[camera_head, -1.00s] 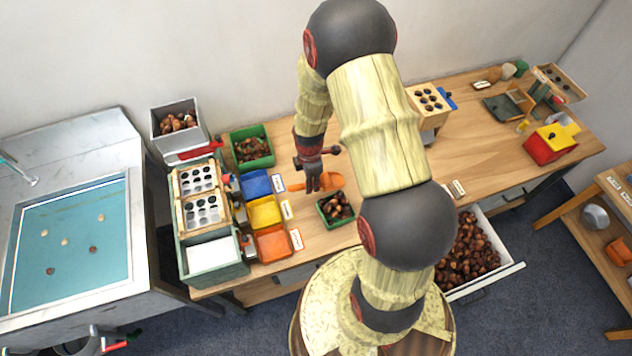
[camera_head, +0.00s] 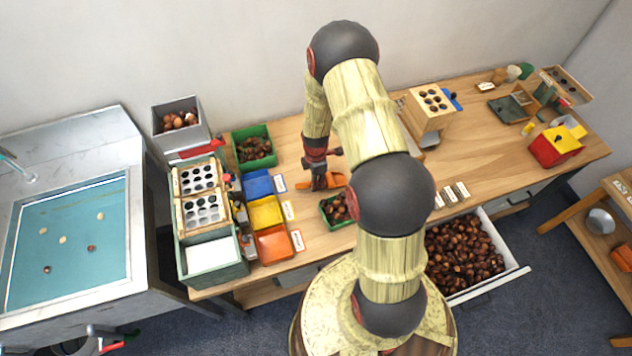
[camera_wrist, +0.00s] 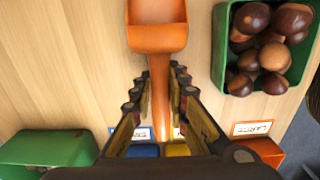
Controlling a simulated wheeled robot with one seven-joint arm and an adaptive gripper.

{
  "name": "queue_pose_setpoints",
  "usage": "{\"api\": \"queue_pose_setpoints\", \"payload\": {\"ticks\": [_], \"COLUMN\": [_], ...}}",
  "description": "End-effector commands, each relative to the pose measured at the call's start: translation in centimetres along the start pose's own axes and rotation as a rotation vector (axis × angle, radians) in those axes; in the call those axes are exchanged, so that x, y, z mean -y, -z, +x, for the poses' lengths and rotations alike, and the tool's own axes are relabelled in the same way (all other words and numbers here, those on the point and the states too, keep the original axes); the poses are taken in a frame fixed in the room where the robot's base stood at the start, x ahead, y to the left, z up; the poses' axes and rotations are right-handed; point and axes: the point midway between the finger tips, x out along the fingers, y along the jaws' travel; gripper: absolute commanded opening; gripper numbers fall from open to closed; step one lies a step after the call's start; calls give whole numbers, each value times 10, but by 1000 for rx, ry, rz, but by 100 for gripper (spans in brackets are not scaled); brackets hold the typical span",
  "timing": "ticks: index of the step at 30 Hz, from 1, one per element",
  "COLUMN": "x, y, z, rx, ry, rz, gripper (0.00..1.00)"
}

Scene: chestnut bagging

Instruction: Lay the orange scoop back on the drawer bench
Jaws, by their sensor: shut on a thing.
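The orange scoop (camera_wrist: 157,38) shows in the wrist view with its bowl at the top and its handle running down between my fingers. In the head view the scoop (camera_head: 334,180) is at the bench top, partly hidden by my gripper (camera_head: 320,184). My gripper (camera_wrist: 160,100) is shut on the scoop's handle. The scoop is low over the wooden drawer bench (camera_head: 290,165); I cannot tell whether it touches the wood. The bench's drawer (camera_head: 516,268) stands open and full of chestnuts.
A small green tray of chestnuts (camera_head: 327,222) is close to the scoop. A larger green bin (camera_head: 239,151) stands at the back left. Blue (camera_head: 257,184), yellow (camera_head: 264,212) and orange (camera_head: 273,243) trays lie left of my gripper. Bare wood lies between bin and gripper.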

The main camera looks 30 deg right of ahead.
Motion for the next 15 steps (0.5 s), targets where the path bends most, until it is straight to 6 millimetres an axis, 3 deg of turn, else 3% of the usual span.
{"api": "queue_pose_setpoints", "payload": {"ticks": [7,8,15], "x": [0,0,0], "y": [0,0,0], "z": [2,2,1], "rx": [0,0,0], "ry": [0,0,0], "rz": [0,0,0], "gripper": [0,18,31]}}
